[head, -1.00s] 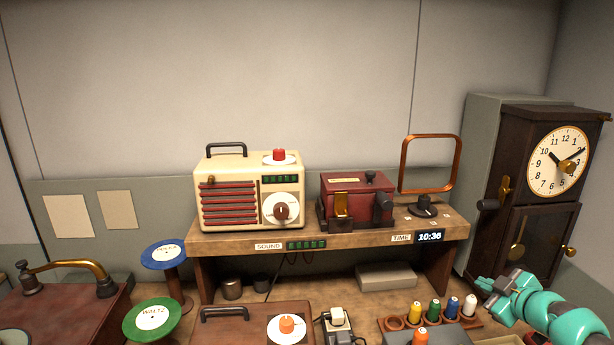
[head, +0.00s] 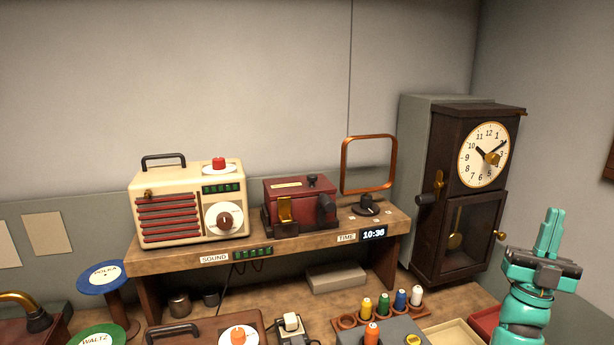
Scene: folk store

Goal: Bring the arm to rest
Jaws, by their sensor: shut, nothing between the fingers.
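My gripper (head: 550,222) is at the right of the head view, on my teal arm (head: 524,310). Its fingers point up and are closed together with nothing between them. It stands apart from everything, in front of the grey wall, to the right of the dark wooden clock (head: 432,240). The lower part of my arm is cut off by the picture's bottom edge.
A wooden shelf (head: 300,237) carries a cream radio (head: 165,205), a red box (head: 292,190) and a copper frame (head: 343,165). Colored spools (head: 383,305) stand in a rack in front. A red tray (head: 485,320) lies close left of my arm.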

